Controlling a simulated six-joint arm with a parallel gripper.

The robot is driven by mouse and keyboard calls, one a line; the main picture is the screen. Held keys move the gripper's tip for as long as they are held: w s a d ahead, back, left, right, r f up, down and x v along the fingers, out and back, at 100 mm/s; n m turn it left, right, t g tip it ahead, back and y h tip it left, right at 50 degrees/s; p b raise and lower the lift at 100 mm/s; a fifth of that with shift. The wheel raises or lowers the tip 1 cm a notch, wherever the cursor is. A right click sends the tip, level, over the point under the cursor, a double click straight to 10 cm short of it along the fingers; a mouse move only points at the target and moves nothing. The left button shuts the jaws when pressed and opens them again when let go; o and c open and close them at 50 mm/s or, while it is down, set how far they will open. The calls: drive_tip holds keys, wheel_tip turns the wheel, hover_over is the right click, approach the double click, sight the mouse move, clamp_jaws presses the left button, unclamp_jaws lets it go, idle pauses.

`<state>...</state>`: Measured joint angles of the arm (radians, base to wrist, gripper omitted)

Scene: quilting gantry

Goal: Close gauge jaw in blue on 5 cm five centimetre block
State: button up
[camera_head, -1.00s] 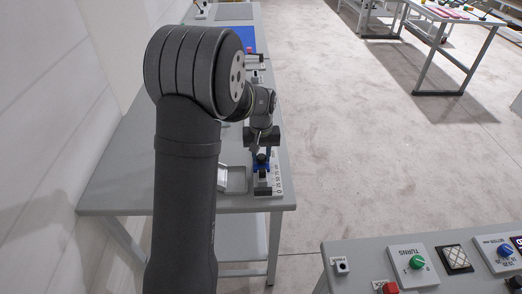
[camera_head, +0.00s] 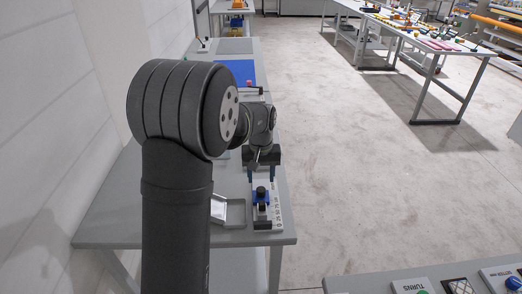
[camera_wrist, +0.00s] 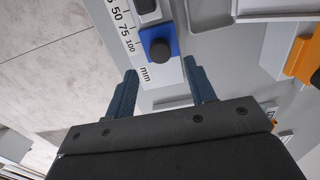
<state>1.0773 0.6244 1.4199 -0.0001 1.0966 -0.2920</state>
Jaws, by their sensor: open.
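The gauge's blue jaw (camera_head: 261,194) with a black knob on top sits on the pale gauge scale (camera_head: 278,211) near the bench's front end. In the wrist view, the blue jaw (camera_wrist: 160,47) is beside the 75 and 100 marks of the scale (camera_wrist: 117,27). My gripper (camera_head: 261,177) is open just beyond the jaw in the head view. In the wrist view, my gripper (camera_wrist: 160,68) has one finger on each side, with the jaw just ahead of the fingertips and nothing held. I cannot clearly make out the five centimetre block.
A grey tray (camera_head: 235,213) stands left of the gauge. A blue mat (camera_head: 237,72) lies farther back on the bench. In the wrist view an orange part (camera_wrist: 302,60) is at the right.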

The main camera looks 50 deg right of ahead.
sight(261, 188)
wheel_tip(261, 188, up, 12)
idle(0.3)
drive_tip(key=shift+f, duration=0.1)
drive_tip(key=c, duration=0.3)
drive_tip(key=shift+d+f, duration=0.1)
drive_tip(key=shift+f, duration=0.2)
drive_tip(key=c, duration=0.3)
drive_tip(key=f+m+h, duration=0.1)
drive_tip(key=f, duration=0.1)
drive_tip(key=w+d+f+t+h, duration=0.1)
drive_tip(key=f, duration=0.1)
drive_tip(key=d+f+m+t+h, duration=0.1)
drive_tip(key=f, duration=0.1)
drive_tip(key=shift+w+d+f+m, duration=0.1)
drive_tip(key=shift+w+f+m, duration=0.2)
clamp_jaws()
drive_tip(key=x, duration=0.9)
drive_tip(key=shift+w+d+f, duration=0.1)
drive_tip(key=shift+d+f, duration=0.05)
drive_tip(key=shift+f, duration=0.3)
drive_tip(key=shift+s+a, duration=0.5)
drive_tip(key=shift+a, duration=0.3)
drive_tip(key=shift+s+a, duration=0.5)
drive_tip(key=shift+a, duration=0.3)
